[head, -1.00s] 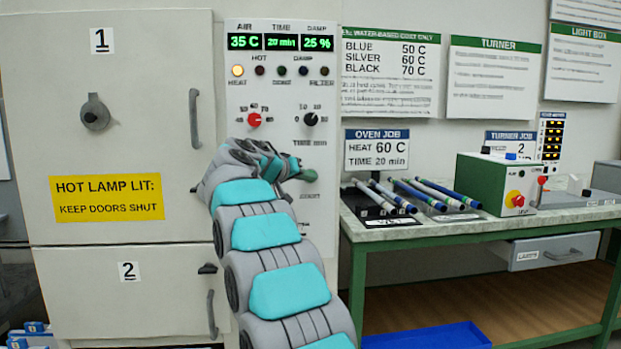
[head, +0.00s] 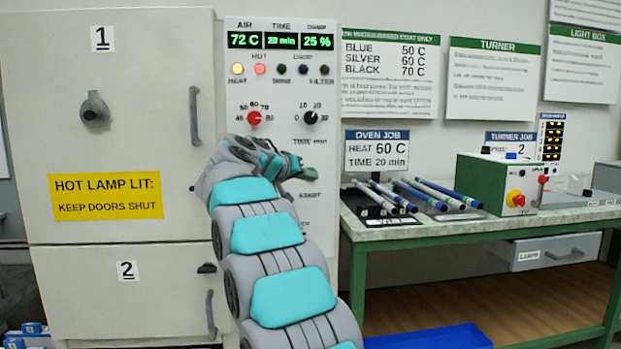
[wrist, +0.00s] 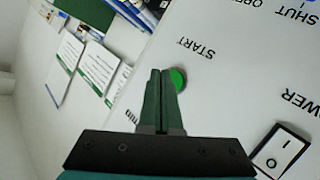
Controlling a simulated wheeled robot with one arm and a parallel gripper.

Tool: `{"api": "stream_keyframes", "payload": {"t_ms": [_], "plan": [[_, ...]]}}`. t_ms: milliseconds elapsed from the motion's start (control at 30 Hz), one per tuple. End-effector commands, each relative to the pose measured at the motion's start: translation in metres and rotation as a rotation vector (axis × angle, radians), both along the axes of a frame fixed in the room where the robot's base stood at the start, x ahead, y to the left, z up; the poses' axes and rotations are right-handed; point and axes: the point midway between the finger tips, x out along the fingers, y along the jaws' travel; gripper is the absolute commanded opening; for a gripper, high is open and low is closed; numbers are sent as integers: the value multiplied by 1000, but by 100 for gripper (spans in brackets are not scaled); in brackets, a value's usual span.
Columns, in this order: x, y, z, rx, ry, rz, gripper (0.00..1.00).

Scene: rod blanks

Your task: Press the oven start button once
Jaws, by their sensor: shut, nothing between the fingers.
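The oven control panel (head: 281,200) stands between the white oven doors and the bench. In the wrist view, the round green START button (wrist: 178,78) sits on the light panel under the START label. My gripper (wrist: 165,72) is shut and empty. Its fingertips overlap the button's left side in that view; I cannot tell whether they touch it. In the head view my arm covers the lower panel and the button is hidden. The display (head: 281,41) reads AIR 72 C, TIME 20 min, DAMP 25 %. The HEAT lamp and the red HOT lamp (head: 260,69) are lit.
A power rocker switch (wrist: 279,152) is on the panel near the gripper. The oven job sign (head: 377,150) reads 60 C, 20 min. The green bench (head: 450,238) at right holds several rods and a turner. A yellow sign (head: 106,196) says to keep doors shut.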

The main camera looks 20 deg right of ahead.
Motion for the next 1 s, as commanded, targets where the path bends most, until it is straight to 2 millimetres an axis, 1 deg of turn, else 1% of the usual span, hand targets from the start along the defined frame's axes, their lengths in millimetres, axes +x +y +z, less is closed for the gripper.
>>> {"api": "stream_keyframes", "payload": {"t_ms": [167, 367, 633, 733, 1000], "plan": [[-6, 2, -2, 0, -1, 0, 0], [-22, 7, -4, 0, -2, 1, 0], [-45, 13, -2, 0, -2, -1, 0], [-48, 14, -1, 1, 1, 0, 0], [-48, 14, 0, 0, 0, 0, 0]]}}
